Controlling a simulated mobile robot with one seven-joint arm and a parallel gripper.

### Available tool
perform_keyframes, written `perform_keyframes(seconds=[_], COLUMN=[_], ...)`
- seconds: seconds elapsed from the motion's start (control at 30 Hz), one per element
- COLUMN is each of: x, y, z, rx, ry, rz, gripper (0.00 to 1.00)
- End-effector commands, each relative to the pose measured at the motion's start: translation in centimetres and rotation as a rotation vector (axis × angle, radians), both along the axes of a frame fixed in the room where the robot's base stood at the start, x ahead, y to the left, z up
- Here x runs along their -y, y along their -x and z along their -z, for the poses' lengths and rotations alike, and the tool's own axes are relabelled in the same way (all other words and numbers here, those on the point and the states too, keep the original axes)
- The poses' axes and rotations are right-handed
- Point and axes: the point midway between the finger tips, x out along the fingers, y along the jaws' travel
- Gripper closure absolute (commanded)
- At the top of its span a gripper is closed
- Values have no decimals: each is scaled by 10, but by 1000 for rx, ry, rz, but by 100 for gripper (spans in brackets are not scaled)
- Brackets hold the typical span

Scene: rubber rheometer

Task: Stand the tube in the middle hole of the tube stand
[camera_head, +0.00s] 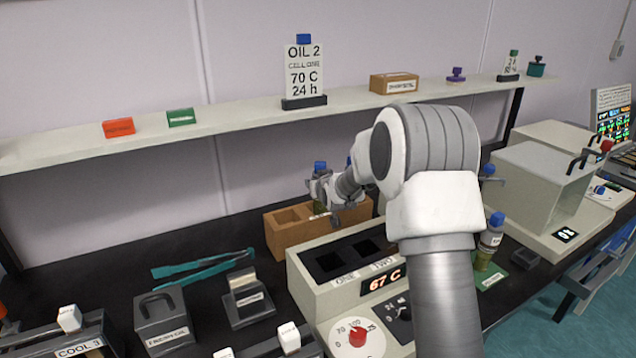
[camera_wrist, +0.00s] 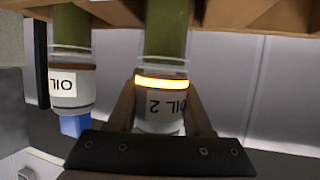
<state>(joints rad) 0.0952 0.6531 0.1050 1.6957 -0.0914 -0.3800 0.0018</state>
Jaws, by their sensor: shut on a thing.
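The wooden tube stand (camera_head: 285,238) is on the black bench at the back; its left hole is empty. My gripper (camera_head: 322,195) is over the stand's middle, shut on a tube labelled OIL 2 (camera_wrist: 162,103), which has a yellow band. In the wrist view, which looks upside down, the fingers are on either side of the tube's capped end. Its green body (camera_wrist: 165,35) reaches the stand's edge (camera_wrist: 228,22); how deep it sits is hidden. A second OIL tube (camera_wrist: 70,85) with a blue cap stands beside it, apart from my fingers.
A heating bath (camera_head: 320,298) with two dark wells and a 67 C display is in front of the stand. Teal tongs (camera_head: 205,263) lie to the left. A blue-capped bottle (camera_head: 490,242) stands on the right. A shelf (camera_head: 235,112) with an OIL 2 card (camera_head: 303,75) runs above.

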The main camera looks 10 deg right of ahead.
Motion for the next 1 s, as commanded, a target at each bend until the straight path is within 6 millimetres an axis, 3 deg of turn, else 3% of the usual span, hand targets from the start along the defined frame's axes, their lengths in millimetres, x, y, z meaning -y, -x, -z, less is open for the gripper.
perform_keyframes(seconds=[0.1,0.13,0.3,0.67,1.0], x=[0,0,0,0,0], y=[0,0,0,0,0], z=[7,4,4,2,-30], rx=[2,2,1,-1,1], ry=[0,0,0,0,0], rz=[0,0,0,0,0], gripper=[100,44,15,15,15])
